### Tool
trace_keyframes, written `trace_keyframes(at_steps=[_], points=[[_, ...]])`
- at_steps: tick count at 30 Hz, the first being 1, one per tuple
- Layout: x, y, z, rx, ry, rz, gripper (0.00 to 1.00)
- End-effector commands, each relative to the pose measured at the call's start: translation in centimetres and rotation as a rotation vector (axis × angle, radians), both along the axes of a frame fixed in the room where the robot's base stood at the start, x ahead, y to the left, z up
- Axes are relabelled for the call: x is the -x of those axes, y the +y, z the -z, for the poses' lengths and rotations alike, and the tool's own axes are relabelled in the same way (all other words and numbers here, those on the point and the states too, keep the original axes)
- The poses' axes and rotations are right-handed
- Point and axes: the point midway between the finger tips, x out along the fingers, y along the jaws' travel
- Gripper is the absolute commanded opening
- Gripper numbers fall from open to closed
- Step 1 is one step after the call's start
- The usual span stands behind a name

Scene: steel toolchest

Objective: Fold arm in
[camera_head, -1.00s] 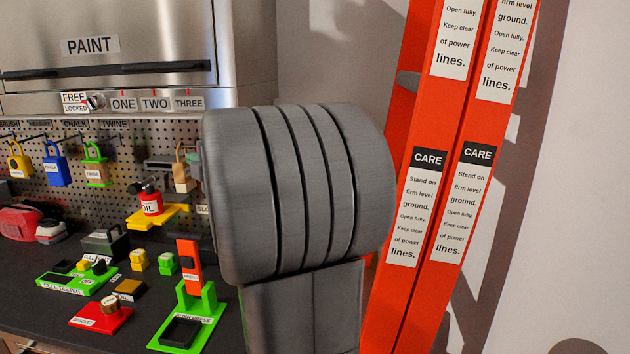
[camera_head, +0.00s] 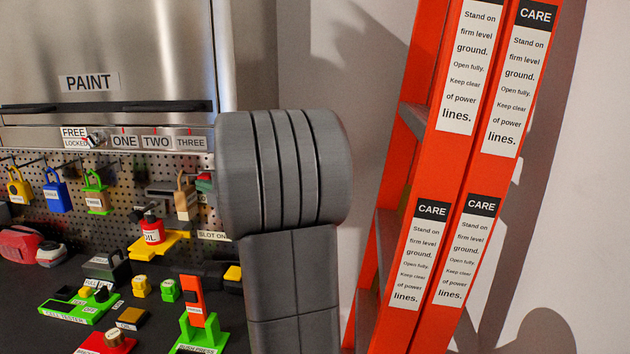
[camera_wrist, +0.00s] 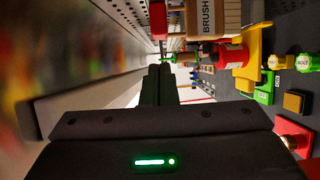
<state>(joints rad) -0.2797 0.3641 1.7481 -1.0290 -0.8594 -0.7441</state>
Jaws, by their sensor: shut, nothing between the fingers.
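My arm's grey link (camera_head: 285,170) stands large in the middle of the head view, in front of the right end of the pegboard. My gripper is outside the head view. In the wrist view my gripper (camera_wrist: 158,72) shows as dark fingers that are together with nothing between them. The wrist view is turned on its side, with the bench items to the right of the fingers and a blurred surface to the left.
An orange ladder (camera_head: 430,200) stands close at the right of my arm. The steel PAINT cabinet (camera_head: 150,60) and the pegboard (camera_head: 120,190) are at the left. Below lies the dark bench (camera_head: 75,275) with an oil can (camera_head: 151,232), a cell tester (camera_head: 75,308) and other small items.

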Motion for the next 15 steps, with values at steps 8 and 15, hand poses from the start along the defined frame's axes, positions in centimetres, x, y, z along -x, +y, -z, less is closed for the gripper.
trace_keyframes(at_steps=[8,15], points=[[4.0,-1.4,0.2,-0.001,-0.006,0.004,0.00],[6.5,-4.9,0.1,0.000,-0.005,0.006,0.00]])
